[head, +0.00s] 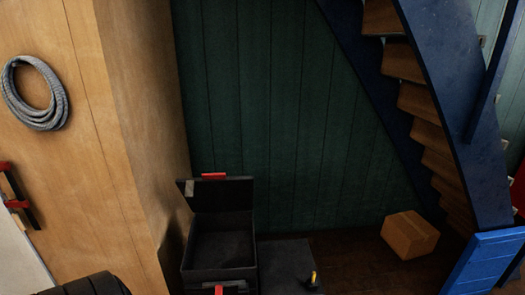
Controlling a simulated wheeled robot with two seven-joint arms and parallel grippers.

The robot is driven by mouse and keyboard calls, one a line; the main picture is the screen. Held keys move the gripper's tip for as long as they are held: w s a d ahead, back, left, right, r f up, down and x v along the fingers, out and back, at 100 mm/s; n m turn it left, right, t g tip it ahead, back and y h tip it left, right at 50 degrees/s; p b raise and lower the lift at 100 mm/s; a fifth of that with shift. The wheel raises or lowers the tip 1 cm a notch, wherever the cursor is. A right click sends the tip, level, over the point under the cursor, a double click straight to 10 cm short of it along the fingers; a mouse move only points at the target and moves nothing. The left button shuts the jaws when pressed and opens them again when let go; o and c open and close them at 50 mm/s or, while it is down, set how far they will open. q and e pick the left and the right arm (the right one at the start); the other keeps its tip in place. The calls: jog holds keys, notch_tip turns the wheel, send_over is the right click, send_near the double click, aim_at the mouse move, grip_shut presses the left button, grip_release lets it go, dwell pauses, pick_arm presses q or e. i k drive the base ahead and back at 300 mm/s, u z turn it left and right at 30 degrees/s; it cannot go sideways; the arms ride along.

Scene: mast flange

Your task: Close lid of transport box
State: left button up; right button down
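The black transport box (250,270) stands low in the middle of the head view, against the side of a wooden wall. Its lid (222,196) is open and stands up at the back, with a red latch (213,176) on its top edge. The inside of the box looks dark and empty. A second red piece (218,290) shows at the box's front, cut by the bottom edge of the picture. Neither of my grippers is in view.
A dark flat surface (285,262) adjoins the box on the right, with a small yellow and black object (312,281) on it. A cardboard box (410,234) sits on the floor below blue stairs (455,100). A coiled rope (36,94) hangs at left.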

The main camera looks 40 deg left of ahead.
aim_at(212, 192)
jog(key=i, duration=1.7)
jog(key=u, duration=3.55)
